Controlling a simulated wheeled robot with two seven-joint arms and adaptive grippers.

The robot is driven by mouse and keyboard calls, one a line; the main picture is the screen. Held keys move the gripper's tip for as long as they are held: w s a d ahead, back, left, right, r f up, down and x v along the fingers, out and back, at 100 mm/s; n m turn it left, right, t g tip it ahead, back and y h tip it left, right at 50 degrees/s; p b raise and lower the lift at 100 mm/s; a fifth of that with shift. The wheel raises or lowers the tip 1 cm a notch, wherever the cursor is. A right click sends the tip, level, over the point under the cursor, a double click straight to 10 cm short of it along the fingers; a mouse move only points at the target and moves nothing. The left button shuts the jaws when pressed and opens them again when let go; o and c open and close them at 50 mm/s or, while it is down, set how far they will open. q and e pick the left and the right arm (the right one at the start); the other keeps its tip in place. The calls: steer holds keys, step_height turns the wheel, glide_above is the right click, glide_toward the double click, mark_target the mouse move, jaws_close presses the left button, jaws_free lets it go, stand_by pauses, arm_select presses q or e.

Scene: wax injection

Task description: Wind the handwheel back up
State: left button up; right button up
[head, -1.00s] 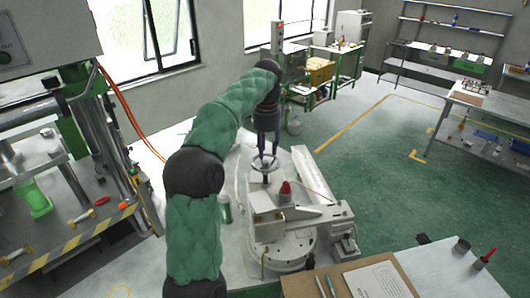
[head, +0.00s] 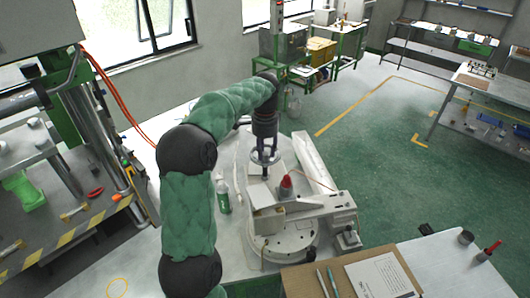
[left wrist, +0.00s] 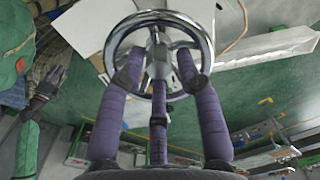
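The chrome handwheel (head: 265,159) sits on top of the white machine in the middle of the head view. In the left wrist view the handwheel (left wrist: 207,45) shows its round rim, spokes and hub. My left gripper (head: 264,151) points down at it from above.
The machine has a red-capped part (head: 286,187) close to the wheel. A green-and-white bottle (head: 223,197) stands left of the machine. A press with a striped edge (head: 70,238) stands at the left. Green floor is free at the right.

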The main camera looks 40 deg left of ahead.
arm_select(q)
steer(key=shift+s+f, duration=0.1)
steer(key=shift+f, duration=0.5)
jaws_close()
